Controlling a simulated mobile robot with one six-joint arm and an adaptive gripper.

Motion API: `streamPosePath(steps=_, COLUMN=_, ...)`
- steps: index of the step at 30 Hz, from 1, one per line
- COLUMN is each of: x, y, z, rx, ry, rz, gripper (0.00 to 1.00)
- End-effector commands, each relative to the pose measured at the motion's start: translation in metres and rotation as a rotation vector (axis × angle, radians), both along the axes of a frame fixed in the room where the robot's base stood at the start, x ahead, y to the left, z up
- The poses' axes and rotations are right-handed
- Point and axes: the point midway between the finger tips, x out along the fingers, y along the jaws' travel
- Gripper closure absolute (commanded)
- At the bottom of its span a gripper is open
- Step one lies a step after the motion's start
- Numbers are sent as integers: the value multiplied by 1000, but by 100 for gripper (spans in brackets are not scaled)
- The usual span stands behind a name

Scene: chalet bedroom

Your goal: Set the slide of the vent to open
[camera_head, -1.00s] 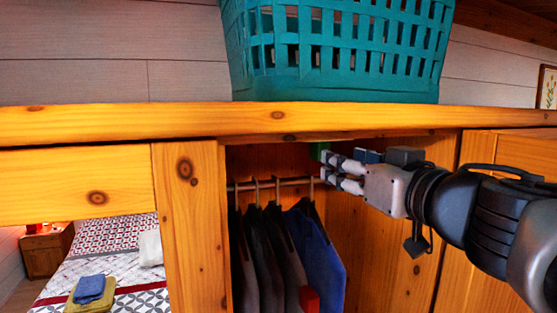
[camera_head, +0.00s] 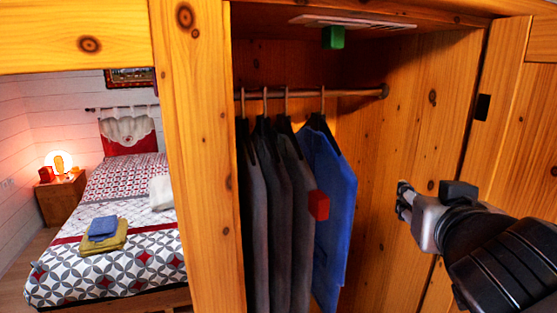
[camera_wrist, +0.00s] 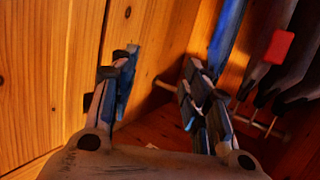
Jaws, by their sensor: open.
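The vent (camera_head: 365,22) is a pale slotted plate on the ceiling inside the wardrobe, seen at a flat angle in the head view. A green block (camera_head: 333,38) hangs below it, near its left part. Which setting the slide has cannot be read. My gripper (camera_head: 403,200) is lower and to the right of the green block, clear of it, beside the right wall. In the wrist view my gripper (camera_wrist: 158,92) shows two separated fingers with nothing between them. The vent does not show clearly in that view.
A rod (camera_head: 350,93) carries several dark garments and a blue one (camera_head: 335,190). A red block (camera_head: 318,205) is by the blue garment. A wooden post (camera_head: 200,160) bounds the wardrobe at left, with a bed (camera_head: 120,255) beyond.

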Motion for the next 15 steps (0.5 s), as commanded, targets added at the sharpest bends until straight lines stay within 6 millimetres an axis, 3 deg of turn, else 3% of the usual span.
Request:
streamPosePath(steps=1, x=-12, y=0, z=-46, rx=10, ry=73, rz=-21, gripper=57)
streamPosePath(steps=5, x=-49, y=7, z=-138, rx=37, ry=292, rz=-40, gripper=57)
streamPosePath(steps=9, x=-95, y=30, z=-229, rx=73, ry=535, rz=9, gripper=57)
streamPosePath(steps=12, x=-128, y=51, z=-281, rx=100, ry=685, rz=76, gripper=57)
streamPosePath(steps=15, x=-156, y=70, z=-316, rx=122, ry=799, rz=147, gripper=57)
